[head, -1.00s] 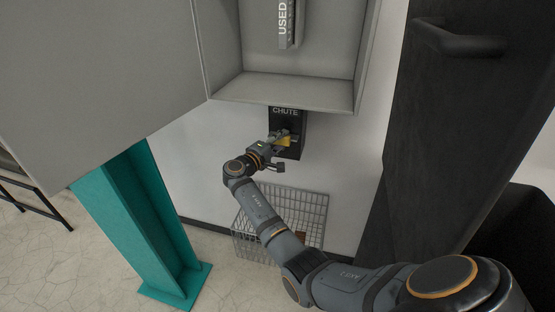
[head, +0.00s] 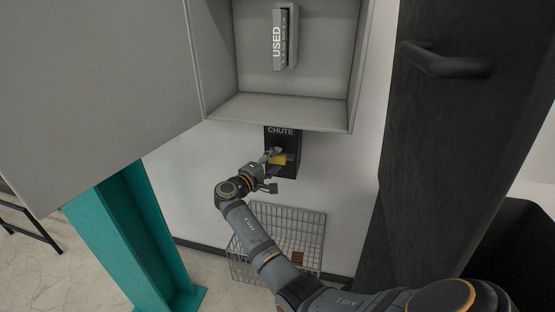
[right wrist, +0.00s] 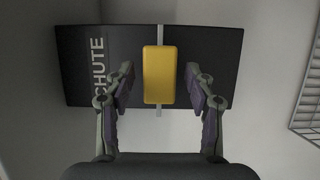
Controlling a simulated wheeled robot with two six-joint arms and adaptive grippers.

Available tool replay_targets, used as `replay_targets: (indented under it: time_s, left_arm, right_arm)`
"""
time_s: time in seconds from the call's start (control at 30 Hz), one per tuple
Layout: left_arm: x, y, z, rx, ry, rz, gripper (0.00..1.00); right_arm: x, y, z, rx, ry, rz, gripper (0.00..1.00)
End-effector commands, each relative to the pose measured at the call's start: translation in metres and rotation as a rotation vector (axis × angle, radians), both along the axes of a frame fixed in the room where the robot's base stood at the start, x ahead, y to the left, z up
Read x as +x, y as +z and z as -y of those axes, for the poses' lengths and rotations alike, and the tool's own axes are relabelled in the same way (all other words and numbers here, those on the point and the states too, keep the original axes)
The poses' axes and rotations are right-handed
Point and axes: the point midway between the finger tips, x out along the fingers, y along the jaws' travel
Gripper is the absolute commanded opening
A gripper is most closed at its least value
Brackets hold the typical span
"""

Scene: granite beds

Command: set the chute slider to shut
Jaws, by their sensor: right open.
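The chute slider has a yellow knob (right wrist: 159,75) on a black panel lettered CHUTE (right wrist: 215,55). A pale rail runs along the panel behind the knob in the right wrist view. In the head view the panel (head: 284,138) is on the wall under the grey cabinet, and the yellow knob (head: 281,159) shows partly behind my gripper. My right gripper (right wrist: 159,82) is open, with one finger on each side of the knob and a visible gap on both sides. It also shows at the panel in the head view (head: 273,164). My left gripper is not in view.
An open grey cabinet (head: 290,110) with a dispenser marked USED (head: 281,40) is above the panel. A wire basket (head: 312,235) stands below, with a small brown item (head: 298,257) in it. A teal post (head: 120,235) is at left; a dark door with a handle (head: 445,62) is at right.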

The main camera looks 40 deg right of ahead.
Motion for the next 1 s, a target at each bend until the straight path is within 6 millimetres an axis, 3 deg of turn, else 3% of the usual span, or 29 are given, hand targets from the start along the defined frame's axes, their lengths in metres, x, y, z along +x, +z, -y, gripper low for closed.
replay_targets:
  time_s: [0.1, 0.3, 0.87, 0.93, 1.0]
  left_arm:
    - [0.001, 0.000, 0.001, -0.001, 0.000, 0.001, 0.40]
    - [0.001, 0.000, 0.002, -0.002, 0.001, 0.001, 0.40]
    - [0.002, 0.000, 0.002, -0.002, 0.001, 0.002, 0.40]
    - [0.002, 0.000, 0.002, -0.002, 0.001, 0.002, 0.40]
    - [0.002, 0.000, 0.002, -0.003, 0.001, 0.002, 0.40]
  right_arm:
    - [-0.007, -0.001, -0.024, 0.004, 0.002, 0.000, 0.55]
    - [-0.016, 0.000, -0.051, 0.003, 0.001, 0.001, 0.55]
    - [-0.018, 0.000, -0.054, 0.001, 0.000, 0.001, 0.55]
    - [-0.016, -0.010, -0.054, 0.011, 0.012, -0.013, 0.55]
    - [-0.014, -0.038, -0.056, 0.043, 0.048, -0.049, 0.55]
